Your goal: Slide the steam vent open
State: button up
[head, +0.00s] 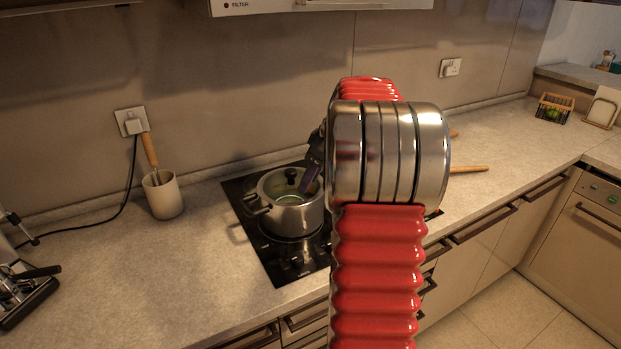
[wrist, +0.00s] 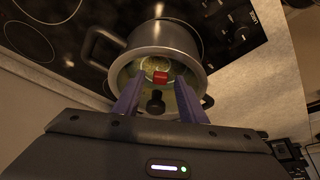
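A steel pot (head: 292,218) with a glass lid stands on the black hob in the head view. Its lid has a black knob (head: 291,175). In the wrist view the pot (wrist: 160,40) shows close up, with the lid knob (wrist: 156,102) between my fingers and a small red piece, which looks like the steam vent (wrist: 160,77), near the fingertips. My gripper (wrist: 158,80) has two purple fingers spread apart, with nothing held between them. Whether they touch the lid is unclear. In the head view my gripper (head: 312,176) is over the pot's right side, partly hidden by my arm.
The black hob (head: 262,250) lies around the pot, with burner rings and knobs. A utensil crock (head: 162,194) stands to the left, and a coffee machine (head: 22,290) sits at the far left. A wooden handle (head: 470,169) shows right of my arm. The left counter is mostly clear.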

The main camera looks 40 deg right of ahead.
jog(key=shift+c, duration=0.4)
grip_shut()
